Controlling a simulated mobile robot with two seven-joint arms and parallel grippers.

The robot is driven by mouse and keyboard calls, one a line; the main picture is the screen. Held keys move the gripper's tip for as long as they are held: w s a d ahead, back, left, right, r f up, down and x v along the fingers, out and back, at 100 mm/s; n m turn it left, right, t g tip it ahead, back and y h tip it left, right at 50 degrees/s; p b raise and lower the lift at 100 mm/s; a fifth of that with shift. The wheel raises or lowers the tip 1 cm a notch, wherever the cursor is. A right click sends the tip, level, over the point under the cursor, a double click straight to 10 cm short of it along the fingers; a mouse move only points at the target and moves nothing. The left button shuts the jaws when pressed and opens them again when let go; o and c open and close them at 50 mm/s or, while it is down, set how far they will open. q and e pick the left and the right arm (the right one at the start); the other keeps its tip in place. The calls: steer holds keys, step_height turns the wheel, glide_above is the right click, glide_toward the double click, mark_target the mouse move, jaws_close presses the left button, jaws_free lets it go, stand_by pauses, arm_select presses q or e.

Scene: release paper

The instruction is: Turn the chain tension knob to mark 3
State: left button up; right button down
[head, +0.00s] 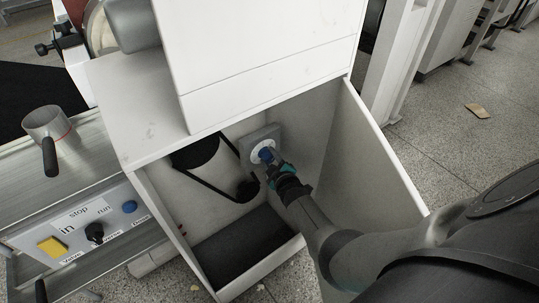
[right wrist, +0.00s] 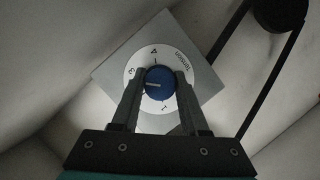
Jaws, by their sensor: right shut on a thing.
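The blue chain tension knob (head: 266,154) sits on a white round dial on a grey square plate (head: 249,139), inside the open white cabinet. In the right wrist view, the knob (right wrist: 159,91) has a white line that lies about level on its left part. The dial's 3 (right wrist: 131,72) is just above and left of that line. My right gripper (head: 272,160) reaches in from the lower right. Its fingers (right wrist: 158,84) stand on either side of the knob and are shut on it. My left gripper is not in view.
The cabinet's door (head: 378,160) stands open to the right of my right arm. A black belt (head: 205,180) runs inside, left of the plate. A control panel (head: 115,222) with a blue button and a black knob is at left.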

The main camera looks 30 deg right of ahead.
mark_target(271, 160)
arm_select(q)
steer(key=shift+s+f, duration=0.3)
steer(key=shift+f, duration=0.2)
arm_select(e)
steer(key=shift+m, duration=0.3)
steer(key=shift+c, duration=2.1)
jaws_free()
arm_select(q)
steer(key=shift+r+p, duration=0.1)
steer(key=shift+p, duration=0.2)
arm_select(e)
steer(key=shift+s, duration=0.15)
steer(key=p+v, duration=0.2)
steer(key=v, duration=0.1)
steer(key=shift+s+r+p, duration=0.2)
steer(key=shift+s+p, duration=0.15)
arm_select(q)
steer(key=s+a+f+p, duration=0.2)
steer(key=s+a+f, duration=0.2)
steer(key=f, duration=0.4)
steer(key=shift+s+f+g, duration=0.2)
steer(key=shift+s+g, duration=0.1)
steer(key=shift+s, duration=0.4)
arm_select(e)
steer(key=shift+v, duration=1.75)
